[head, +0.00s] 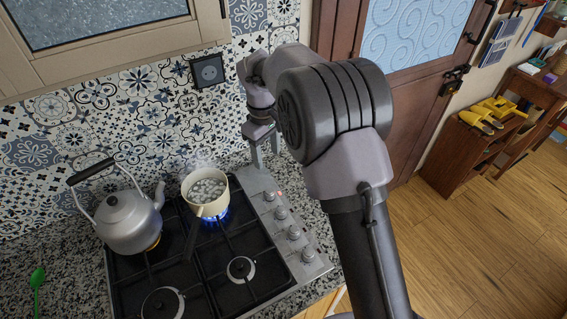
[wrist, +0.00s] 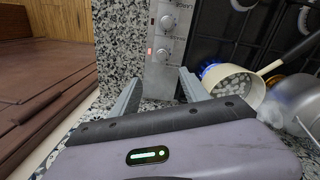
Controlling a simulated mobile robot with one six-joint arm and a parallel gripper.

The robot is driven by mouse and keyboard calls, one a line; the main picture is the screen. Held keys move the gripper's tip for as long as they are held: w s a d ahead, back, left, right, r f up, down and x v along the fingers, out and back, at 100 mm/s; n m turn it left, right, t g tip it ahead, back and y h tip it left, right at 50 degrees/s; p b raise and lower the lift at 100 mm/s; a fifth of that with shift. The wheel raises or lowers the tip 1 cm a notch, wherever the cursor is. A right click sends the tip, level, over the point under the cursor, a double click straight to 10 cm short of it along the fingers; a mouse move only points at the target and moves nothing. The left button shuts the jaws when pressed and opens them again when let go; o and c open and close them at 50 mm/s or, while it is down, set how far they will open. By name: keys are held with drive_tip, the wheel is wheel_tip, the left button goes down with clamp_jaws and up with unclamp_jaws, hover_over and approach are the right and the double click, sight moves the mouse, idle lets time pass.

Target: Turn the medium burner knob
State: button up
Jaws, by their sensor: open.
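The stove's control strip (head: 281,222) carries a row of several round silver knobs along its right side. The knob nearest the wall (head: 269,196) has a small red light beside it. In the wrist view this knob (wrist: 162,55) lies just beyond my fingertips, with a second knob (wrist: 167,22) farther on. Labels are too small to tell which knob is the medium burner's. My gripper (head: 264,165) is open and empty above the wall end of the strip. In the wrist view its fingers (wrist: 160,78) straddle the strip's end, apart from the knobs.
A cream pot (head: 222,206) with steaming contents stands over a blue flame, its dark handle pointing toward the front. A grey kettle (head: 129,222) stands left of it. The front burners (head: 240,268) are bare.

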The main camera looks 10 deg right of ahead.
sight(269, 191)
wheel_tip(269, 191, down, 17)
drive_tip(key=b, duration=0.4)
drive_tip(key=shift+s+r, duration=0.15)
drive_tip(key=shift+r, duration=0.05)
clamp_jaws()
